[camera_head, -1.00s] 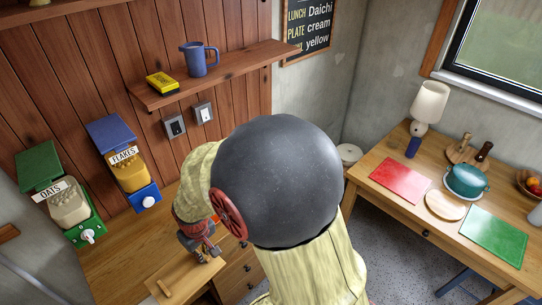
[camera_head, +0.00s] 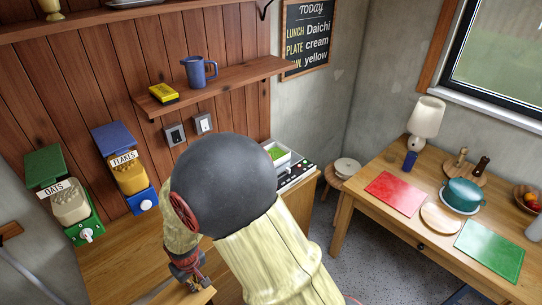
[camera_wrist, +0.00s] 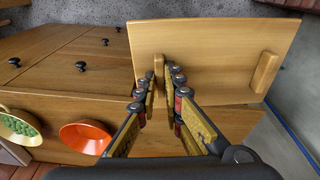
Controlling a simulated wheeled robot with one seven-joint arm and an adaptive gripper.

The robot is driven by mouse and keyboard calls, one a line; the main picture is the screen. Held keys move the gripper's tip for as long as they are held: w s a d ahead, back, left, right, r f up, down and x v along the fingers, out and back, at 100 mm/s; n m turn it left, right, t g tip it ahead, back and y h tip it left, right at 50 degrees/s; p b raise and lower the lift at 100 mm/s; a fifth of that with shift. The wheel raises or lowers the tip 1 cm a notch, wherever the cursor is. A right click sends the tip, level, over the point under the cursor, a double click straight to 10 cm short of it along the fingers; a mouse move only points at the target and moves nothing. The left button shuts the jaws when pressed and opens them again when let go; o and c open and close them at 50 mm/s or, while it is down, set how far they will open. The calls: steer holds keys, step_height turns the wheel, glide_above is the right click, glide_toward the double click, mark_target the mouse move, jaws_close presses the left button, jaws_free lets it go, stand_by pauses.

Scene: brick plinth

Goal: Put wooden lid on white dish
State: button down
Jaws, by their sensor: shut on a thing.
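The wooden lid (camera_wrist: 215,45) is a flat rectangular board with two raised wooden bars. In the wrist view my gripper (camera_wrist: 161,76) is shut on the left bar, and the right bar stays free. In the head view the lid (camera_head: 198,297) shows only in part at the bottom edge, below my gripper (camera_head: 188,272).
In the wrist view an orange bowl (camera_wrist: 85,137) and a yellow bowl with green contents (camera_wrist: 20,127) are at the lower left. Oats (camera_head: 62,195) and flakes (camera_head: 124,168) dispensers hang on the wall. A desk (camera_head: 360,222) stands at right.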

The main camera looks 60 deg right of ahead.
steer(key=w+a+f+n, duration=0.1)
steer(key=w+a+f, duration=0.3)
steer(key=f, duration=0.3)
steer(key=w+a+f, duration=0.3)
steer(key=w+f, duration=0.2)
steer(key=f, duration=0.2)
steer(key=shift+a+f+n, duration=0.3)
steer(key=shift+a+n, duration=0.1)
steer(key=shift+w, duration=0.1)
